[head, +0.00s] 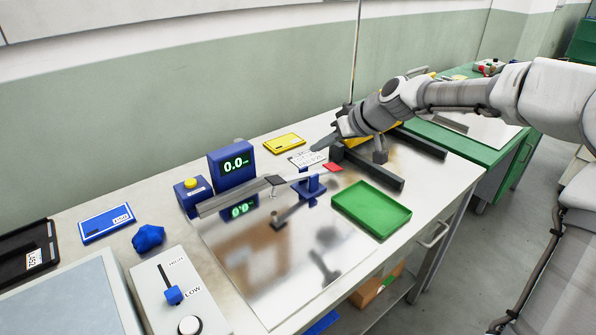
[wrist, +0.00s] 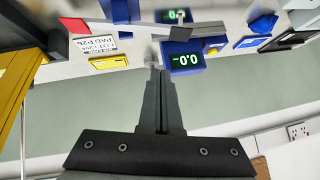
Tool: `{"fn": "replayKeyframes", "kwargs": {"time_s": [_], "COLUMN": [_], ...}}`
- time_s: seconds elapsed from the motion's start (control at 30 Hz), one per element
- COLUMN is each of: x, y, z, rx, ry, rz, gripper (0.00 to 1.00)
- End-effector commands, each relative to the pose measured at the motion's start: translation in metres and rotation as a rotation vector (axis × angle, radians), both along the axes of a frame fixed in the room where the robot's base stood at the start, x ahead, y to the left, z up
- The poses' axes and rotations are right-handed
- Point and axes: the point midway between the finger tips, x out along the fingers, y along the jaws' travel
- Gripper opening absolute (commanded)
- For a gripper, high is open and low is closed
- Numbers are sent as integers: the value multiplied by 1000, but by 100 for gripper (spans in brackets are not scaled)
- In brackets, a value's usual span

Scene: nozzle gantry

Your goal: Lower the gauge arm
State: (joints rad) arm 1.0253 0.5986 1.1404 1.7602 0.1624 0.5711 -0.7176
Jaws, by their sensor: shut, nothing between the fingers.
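I cannot tell whether the bar is raised. My gripper (head: 316,146) is behind and above the bar's right part, apart from it. Its fingers (wrist: 153,58) are shut and empty, with the display box just beyond them in the wrist view.
A green tray (head: 371,209) lies front right of the bracket. Dark rails and a yellow part (head: 372,135) stand under my forearm. A yellow card (head: 284,143) lies behind the gauge. A blue button box (head: 192,191) and a HIGH/LOW lever panel (head: 205,303) are left.

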Motion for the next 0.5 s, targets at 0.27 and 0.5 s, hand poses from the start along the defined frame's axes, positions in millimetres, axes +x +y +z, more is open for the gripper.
{"fn": "replayKeyframes", "kwargs": {"time_s": [0.27, 0.5], "x": [1, 4], "y": [-1, 4], "z": [1, -5], "rx": [3, 3], "ry": [-5, -4], "rz": [-1, 0], "gripper": [0, 0]}}
